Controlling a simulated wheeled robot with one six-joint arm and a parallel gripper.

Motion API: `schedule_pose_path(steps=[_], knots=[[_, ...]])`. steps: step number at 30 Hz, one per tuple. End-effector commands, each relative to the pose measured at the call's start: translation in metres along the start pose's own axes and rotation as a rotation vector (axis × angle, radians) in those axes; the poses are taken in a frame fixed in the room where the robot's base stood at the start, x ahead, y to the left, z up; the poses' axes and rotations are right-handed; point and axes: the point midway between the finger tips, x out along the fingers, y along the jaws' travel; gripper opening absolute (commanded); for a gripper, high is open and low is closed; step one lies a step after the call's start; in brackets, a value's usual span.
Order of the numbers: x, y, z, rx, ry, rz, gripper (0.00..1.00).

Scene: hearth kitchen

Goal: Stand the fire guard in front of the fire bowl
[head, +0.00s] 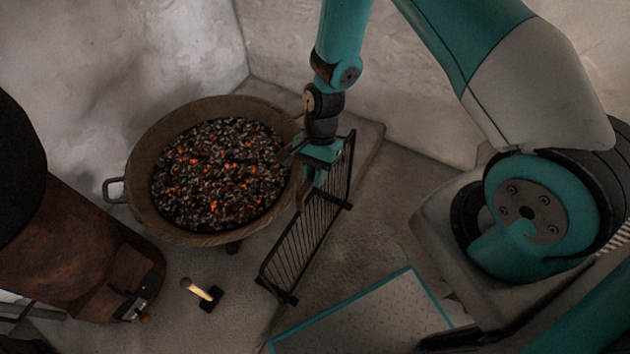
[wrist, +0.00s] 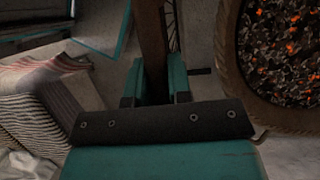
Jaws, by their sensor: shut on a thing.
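The fire guard (head: 310,222) is a black panel of thin bars with small feet, to the right of the fire bowl (head: 143,165). It looks roughly upright and runs slantwise beside the bowl; I cannot tell whether its feet touch the floor. The bowl is a round brown pan full of dark coals with orange embers. My gripper (head: 318,163) is at the guard's upper part, by the bowl's right rim. In the wrist view my gripper (wrist: 155,85) is shut on a brown strip of the guard (wrist: 151,40). The bowl's rim (wrist: 229,60) shows at the right.
A small black piece with a pale wooden handle (head: 198,290) is on the floor left of the guard. A rusty brown body (head: 70,255) stands at the left. Pale walls (head: 420,100) close off the back. Striped cloth (wrist: 35,110) shows in the wrist view.

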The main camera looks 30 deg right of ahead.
Motion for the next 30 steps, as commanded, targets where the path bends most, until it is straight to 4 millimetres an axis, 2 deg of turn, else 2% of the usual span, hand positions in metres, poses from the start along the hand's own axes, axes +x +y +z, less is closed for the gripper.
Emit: schedule_pose_path(steps=[6,12,13,16,25,30], knots=[[0.026,-0.003,-0.011,-0.001,-0.001,0.0,0.0],[0.027,-0.004,-0.011,-0.002,0.0,-0.002,0.0],[0.028,-0.004,-0.011,-0.001,0.001,0.0,0.23],[0.028,-0.004,-0.011,-0.001,0.001,0.0,0.44],[0.025,-0.004,-0.011,0.0,0.0,-0.001,0.44],[0.004,-0.004,-0.011,-0.001,0.002,-0.004,0.44]])
